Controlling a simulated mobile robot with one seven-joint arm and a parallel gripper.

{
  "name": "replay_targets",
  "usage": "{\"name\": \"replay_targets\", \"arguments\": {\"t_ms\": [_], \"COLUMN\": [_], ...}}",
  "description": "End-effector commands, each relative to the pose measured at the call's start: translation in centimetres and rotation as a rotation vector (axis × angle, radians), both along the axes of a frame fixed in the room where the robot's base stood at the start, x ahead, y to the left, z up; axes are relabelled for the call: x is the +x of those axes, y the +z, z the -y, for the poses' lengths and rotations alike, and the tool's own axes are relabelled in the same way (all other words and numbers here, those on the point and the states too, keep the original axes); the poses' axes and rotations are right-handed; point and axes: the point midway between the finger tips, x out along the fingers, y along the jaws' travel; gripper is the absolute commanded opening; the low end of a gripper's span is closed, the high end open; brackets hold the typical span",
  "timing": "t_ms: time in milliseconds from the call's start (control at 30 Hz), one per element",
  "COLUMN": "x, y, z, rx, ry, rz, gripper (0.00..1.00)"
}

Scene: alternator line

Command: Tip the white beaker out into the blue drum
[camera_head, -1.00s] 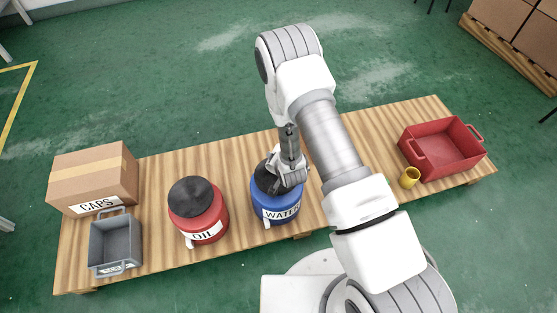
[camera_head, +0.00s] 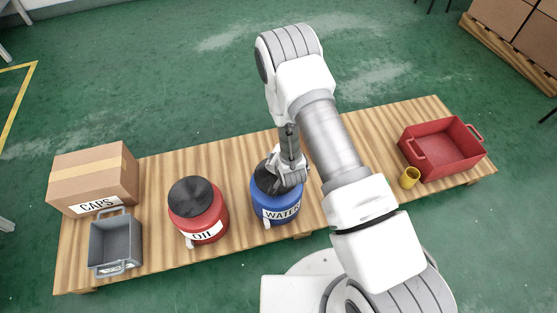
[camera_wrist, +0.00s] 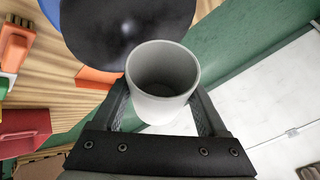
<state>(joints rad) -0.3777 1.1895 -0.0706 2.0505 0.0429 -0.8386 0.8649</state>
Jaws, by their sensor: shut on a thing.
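The white beaker (camera_wrist: 162,84) is between the two fingers of my gripper (camera_wrist: 161,112) in the wrist view, and they are shut on it. Its mouth faces the camera and its inside is grey; I cannot make out any contents. The blue drum (camera_head: 277,206), labelled WATER, stands on the wooden platform in the head view. Its dark round top (camera_wrist: 115,30) is just beyond the beaker in the wrist view. My gripper (camera_head: 289,180) is over the drum's right side in the head view, where the beaker cannot be made out.
A red OIL drum (camera_head: 199,211) stands left of the blue drum. Farther left are a grey bin (camera_head: 116,245) and a CAPS carton (camera_head: 94,180). At right are a yellow cup (camera_head: 409,178) and a red bin (camera_head: 443,153). Orange pieces (camera_wrist: 98,78) show in the wrist view.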

Motion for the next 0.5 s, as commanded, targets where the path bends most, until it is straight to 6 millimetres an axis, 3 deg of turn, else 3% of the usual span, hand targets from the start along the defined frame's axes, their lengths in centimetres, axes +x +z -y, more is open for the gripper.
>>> {"name": "replay_targets", "arguments": {"t_ms": [500], "x": [0.04], "y": [0.85], "z": [0.01], "rx": [0.001], "ry": [-0.001], "rz": [0.001], "gripper": [0.0]}}
